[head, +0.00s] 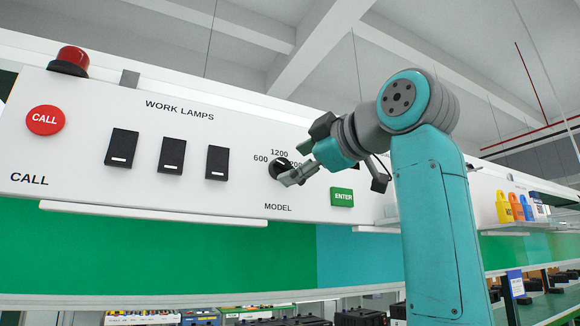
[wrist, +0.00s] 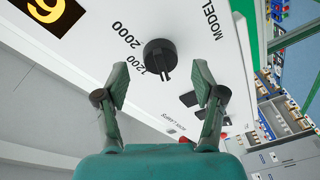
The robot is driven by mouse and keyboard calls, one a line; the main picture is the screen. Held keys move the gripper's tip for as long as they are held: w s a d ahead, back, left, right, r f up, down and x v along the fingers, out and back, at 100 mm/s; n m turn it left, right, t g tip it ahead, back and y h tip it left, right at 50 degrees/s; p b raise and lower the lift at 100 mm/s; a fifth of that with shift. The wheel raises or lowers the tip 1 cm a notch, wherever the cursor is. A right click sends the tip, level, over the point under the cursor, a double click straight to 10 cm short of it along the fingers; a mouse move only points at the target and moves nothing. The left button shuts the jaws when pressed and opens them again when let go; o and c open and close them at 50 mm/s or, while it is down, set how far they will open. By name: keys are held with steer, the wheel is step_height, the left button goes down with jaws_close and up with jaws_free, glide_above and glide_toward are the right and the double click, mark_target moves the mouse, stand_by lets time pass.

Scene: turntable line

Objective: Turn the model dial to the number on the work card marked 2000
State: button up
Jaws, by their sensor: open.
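The black model dial (head: 281,167) is on the white panel, with 600, 1200 and a partly covered 2000 printed around it and MODEL below. In the wrist view the dial (wrist: 158,56) is round with a raised ridge, and 2000 and 1200 show to its left. I cannot tell for sure which number it points at. My gripper (head: 293,178) is in front of the dial and covers part of it. In the wrist view my gripper (wrist: 160,72) is open, its fingers on either side of the dial, apart from it and empty. No work card is readable.
A green ENTER button (head: 342,197) is right of the dial. Black lamp switches (head: 171,155) and a red CALL button (head: 45,120) are to the left. A white ledge (head: 150,215) runs below. A black plate with a yellow digit (wrist: 48,12) shows in the wrist view.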

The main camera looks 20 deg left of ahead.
mark_target(282, 168)
steer(key=shift+x, duration=1.4)
steer(key=c, duration=1.2)
steer(key=shift+o, duration=0.2)
